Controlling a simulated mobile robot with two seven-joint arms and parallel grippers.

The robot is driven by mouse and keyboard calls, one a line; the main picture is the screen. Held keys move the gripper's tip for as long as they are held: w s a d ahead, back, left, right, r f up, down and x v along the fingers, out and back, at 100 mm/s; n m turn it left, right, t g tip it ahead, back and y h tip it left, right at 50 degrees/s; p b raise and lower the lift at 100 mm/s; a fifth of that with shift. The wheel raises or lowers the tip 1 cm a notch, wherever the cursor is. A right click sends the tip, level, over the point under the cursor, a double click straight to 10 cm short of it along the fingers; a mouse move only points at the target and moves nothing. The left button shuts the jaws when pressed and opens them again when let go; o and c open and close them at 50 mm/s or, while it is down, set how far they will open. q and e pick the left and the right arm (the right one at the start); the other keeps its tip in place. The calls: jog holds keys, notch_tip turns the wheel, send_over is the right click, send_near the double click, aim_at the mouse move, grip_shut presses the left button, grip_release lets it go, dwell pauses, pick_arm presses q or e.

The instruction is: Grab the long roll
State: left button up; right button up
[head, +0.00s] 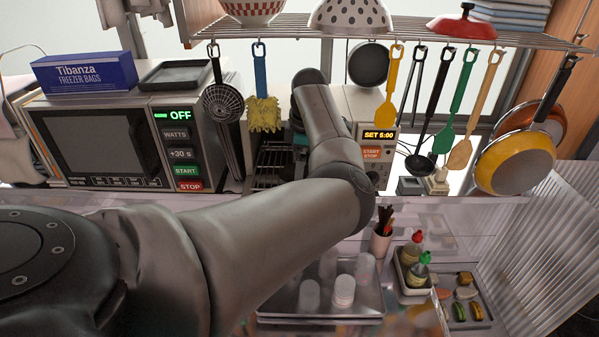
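I cannot make out a long roll for certain in the head view. A dark tray (475,318) at the lower right holds several small food-like pieces, too small to identify. My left arm comes in from the lower left, crosses the middle of the view and bends up in front of the counter appliances. Its gripper does not show. My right arm and gripper are not in view.
A microwave (100,140) with a freezer bags box (85,73) on top stands at the left. Utensils hang from a wire shelf (400,36).

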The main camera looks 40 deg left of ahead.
pick_arm(q)
jog(key=c, duration=1.5)
jog(key=shift+o, duration=0.2)
jog(key=shift+r, duration=0.1)
